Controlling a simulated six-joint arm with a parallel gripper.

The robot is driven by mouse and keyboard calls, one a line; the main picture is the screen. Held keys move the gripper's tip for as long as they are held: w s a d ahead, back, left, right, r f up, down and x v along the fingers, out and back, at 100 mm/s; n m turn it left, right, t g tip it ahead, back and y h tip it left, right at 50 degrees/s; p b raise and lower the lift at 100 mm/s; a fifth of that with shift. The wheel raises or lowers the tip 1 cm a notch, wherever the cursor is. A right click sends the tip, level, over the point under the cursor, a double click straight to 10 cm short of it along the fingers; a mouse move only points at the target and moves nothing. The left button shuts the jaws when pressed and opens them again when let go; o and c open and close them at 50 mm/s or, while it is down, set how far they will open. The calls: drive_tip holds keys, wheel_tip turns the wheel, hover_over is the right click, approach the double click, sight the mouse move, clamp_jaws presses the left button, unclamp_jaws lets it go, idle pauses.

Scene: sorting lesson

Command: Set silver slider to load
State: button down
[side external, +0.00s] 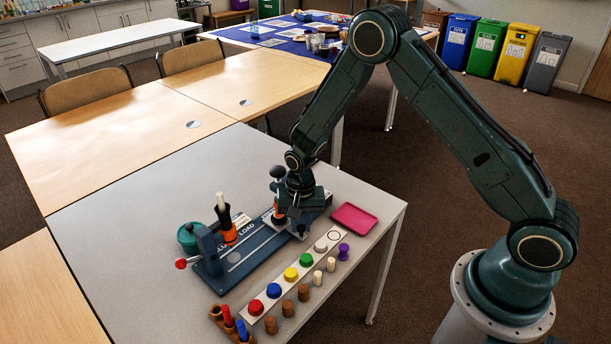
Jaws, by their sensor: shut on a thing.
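A blue fixture (212,268) with a pale strip lettered LOAD (243,226) lies on the grey table. My gripper (297,222) points down at the right end of the fixture. It is shut on what looks like the silver slider (301,235), of which only a small part shows low beside the fingers. The fingertips are mostly hidden by the wrist and the fixture. An orange and black part with a dark ball knob (278,172) stands just left of my gripper. Another orange and black holder with a white rod (221,202) stands farther left.
In front of the fixture is a white strip (262,293) with several coloured knobs, and a row of brown and cream pegs. A pink tray (354,217) lies to the right. A red-ended lever (181,264) and a green round container (187,237) are at left. The table's back left is clear.

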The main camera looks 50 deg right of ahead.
drive_tip(key=a, duration=0.7)
drive_tip(key=shift+a, duration=0.4)
drive_tip(key=c, duration=1.3)
unclamp_jaws()
drive_tip(key=shift+o, duration=0.2)
wheel_tip(320, 180, up, 14)
